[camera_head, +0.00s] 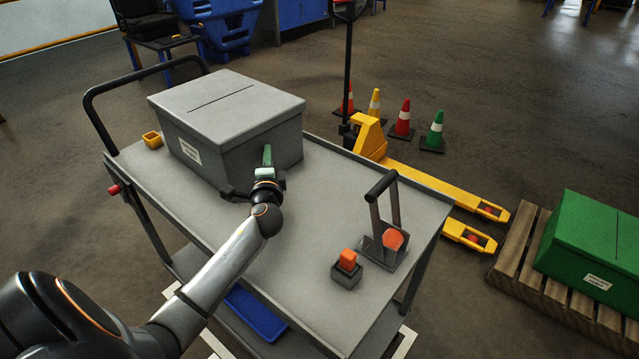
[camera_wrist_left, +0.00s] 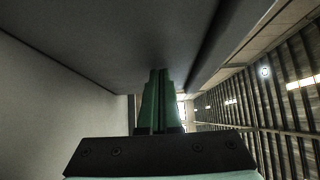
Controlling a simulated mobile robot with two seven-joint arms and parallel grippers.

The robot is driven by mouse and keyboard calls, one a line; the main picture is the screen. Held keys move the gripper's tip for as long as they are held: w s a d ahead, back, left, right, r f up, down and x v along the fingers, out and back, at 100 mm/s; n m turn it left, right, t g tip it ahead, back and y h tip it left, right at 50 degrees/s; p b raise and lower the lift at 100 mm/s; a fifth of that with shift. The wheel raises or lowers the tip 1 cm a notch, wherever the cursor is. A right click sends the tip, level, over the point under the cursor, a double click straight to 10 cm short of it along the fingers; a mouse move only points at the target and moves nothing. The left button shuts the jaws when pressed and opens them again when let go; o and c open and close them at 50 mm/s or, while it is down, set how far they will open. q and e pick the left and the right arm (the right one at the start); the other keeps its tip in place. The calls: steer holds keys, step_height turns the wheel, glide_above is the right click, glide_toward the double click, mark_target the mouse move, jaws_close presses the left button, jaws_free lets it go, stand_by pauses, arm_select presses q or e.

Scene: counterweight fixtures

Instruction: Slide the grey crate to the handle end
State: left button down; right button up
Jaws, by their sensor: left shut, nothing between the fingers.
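The grey crate (camera_head: 225,120), a closed box with a slotted lid and a white label, stands on the grey cart top (camera_head: 290,225), toward the end with the black handle (camera_head: 100,85). My left gripper (camera_head: 267,158) has green fingers, shut with nothing between them. It is at the crate's right-hand side, the side away from the handle. In the left wrist view the shut fingers (camera_wrist_left: 157,100) point at a dark grey wall, apparently the crate (camera_wrist_left: 110,45); I cannot tell whether they touch. My right gripper is not in view.
A small yellow bin (camera_head: 152,140) sits by the crate near the handle. A handled grey fixture (camera_head: 385,245) and a small grey box with an orange block (camera_head: 346,272) stand at the cart's other end. A yellow pallet jack (camera_head: 430,185) and green crate (camera_head: 590,250) are beyond.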

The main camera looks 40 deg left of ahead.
mark_target(259, 152)
arm_select(q)
steer(key=a, duration=0.3)
steer(key=shift+w+a, duration=0.1)
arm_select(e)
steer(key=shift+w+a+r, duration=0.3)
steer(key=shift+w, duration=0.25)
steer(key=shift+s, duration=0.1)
